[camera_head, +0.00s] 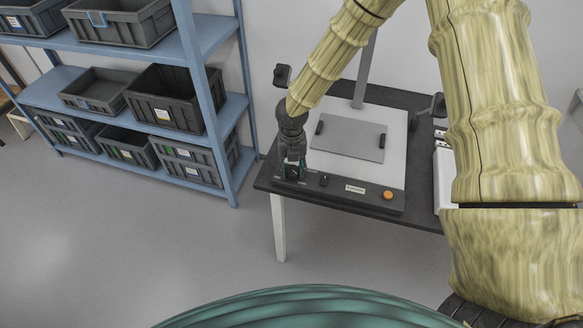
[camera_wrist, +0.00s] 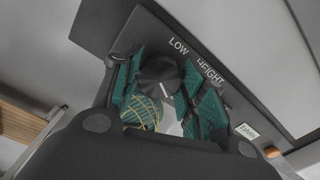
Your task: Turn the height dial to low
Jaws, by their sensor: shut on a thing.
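The height dial (camera_wrist: 160,72) is a round black knob on the dark front panel (camera_wrist: 205,42) of the copy-stand-like device. In the wrist view the words LOW and HEIGHT are printed beside it. A short white pointer mark shows on the knob, turned toward the picture's lower right, not at LOW. My gripper (camera_wrist: 162,88) has its green-padded fingers on either side of the knob and is shut on it. In the head view my gripper (camera_head: 293,168) reaches down to the panel's left end and mostly hides the dial.
The device's light base (camera_head: 395,128) stands on a dark table (camera_head: 425,214). A small black control (camera_head: 323,180) and an orange button (camera_head: 388,195) are to the dial's right. A lamp head (camera_head: 282,75) is close to my wrist. A blue shelf (camera_head: 215,90) with grey bins stands left.

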